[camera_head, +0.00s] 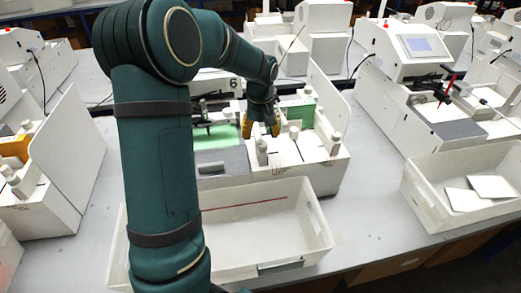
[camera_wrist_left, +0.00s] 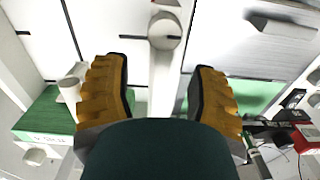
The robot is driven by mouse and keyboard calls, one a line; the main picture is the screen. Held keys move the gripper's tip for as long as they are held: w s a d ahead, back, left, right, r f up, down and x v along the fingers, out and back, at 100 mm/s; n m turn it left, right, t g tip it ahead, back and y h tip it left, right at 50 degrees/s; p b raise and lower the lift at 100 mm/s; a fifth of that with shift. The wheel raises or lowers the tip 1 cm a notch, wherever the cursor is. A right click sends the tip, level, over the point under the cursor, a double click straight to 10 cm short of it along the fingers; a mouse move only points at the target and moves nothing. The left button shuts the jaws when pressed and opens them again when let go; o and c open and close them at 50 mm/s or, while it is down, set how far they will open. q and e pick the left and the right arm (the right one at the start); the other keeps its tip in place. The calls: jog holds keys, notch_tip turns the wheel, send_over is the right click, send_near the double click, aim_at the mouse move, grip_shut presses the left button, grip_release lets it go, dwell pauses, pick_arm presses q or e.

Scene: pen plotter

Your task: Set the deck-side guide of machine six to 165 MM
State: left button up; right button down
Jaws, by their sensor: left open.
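Machine six carries a black 6 (camera_head: 233,84) and has a green deck (camera_head: 215,137). Right of the deck is a white tray with guides. The guide nearest the deck appears to be the white bar with a round knob (camera_head: 261,150); the knob also shows in the left wrist view (camera_wrist_left: 165,32). My left gripper (camera_head: 262,129) is above this part, behind the knob. In the left wrist view its yellow fingers (camera_wrist_left: 160,92) are apart, with the white bar between them in the picture; contact cannot be told. No millimetre reading is legible. My right gripper is out of view.
A second knob (camera_wrist_left: 70,88) and a green block (camera_wrist_left: 45,115) lie left in the wrist view. A grey block (camera_head: 236,160) adjoins the deck. An open white bin (camera_head: 318,235) stands in front. A tall white panel (camera_head: 328,95) rises at the tray's right.

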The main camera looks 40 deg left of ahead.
pick_arm(q)
notch_tip(320, 180, down, 7)
jog(key=shift+r+b, duration=0.1)
jog(key=shift+b, duration=0.25)
jog(key=shift+c, duration=0.3)
grip_shut()
